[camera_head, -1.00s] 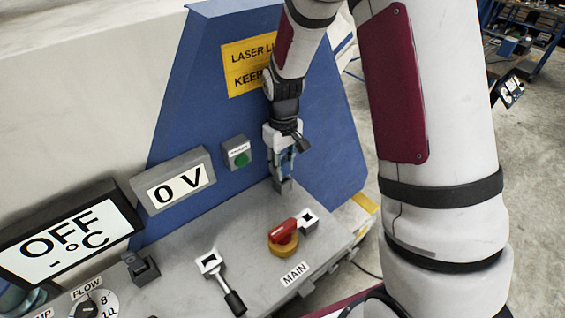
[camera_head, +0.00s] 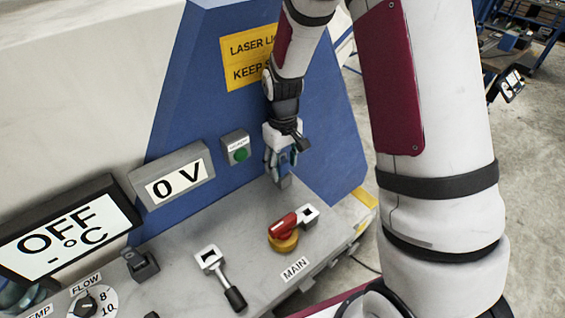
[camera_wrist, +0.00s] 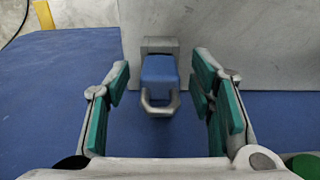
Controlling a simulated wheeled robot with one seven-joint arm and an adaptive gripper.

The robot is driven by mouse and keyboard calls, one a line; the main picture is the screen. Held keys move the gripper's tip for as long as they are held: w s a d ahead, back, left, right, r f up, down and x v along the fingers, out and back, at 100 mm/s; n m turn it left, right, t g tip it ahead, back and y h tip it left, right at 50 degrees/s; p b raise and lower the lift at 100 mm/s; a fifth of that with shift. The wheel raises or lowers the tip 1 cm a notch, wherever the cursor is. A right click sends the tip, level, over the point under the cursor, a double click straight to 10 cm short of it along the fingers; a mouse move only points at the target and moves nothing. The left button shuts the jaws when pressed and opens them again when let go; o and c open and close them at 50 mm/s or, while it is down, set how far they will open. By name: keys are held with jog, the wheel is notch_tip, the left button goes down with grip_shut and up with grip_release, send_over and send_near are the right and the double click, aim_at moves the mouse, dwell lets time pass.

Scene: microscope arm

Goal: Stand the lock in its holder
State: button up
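The lock has a blue body (camera_wrist: 160,71) and a grey metal shackle (camera_wrist: 160,106) in the wrist view. The shackle end faces my gripper, and the body's far end meets a grey block, the holder (camera_wrist: 158,44). How deep the body sits in it is hidden. My gripper (camera_wrist: 160,80) is open, with a teal-padded finger on each side of the lock and clear gaps to both. In the head view my gripper (camera_head: 280,165) is over the holder (camera_head: 285,183) on the grey console, and the blue lock (camera_head: 287,161) shows partly between the fingers.
The blue machine panel (camera_head: 325,130) rises close behind my gripper. A green button box (camera_head: 237,148) is to its left. A red switch handle (camera_head: 283,226) on a yellow base and a lever (camera_head: 222,275) stand nearer on the console (camera_head: 180,275).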

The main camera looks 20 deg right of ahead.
jog(key=shift+r, duration=0.1)
notch_tip(320, 180, up, 12)
jog(key=shift+f, duration=0.1)
dwell(0.4)
dwell(0.4)
jog(key=s+r+m+t, duration=0.2)
jog(key=s+r, duration=0.7)
jog(key=r, duration=0.2)
jog(key=s+r+m+t, duration=0.1)
jog(key=s+r+t, duration=0.2)
jog(key=s, duration=1)
notch_tip(320, 180, up, 2)
jog(key=shift+r+m+t, duration=0.1)
jog(key=shift+m+t, duration=0.2)
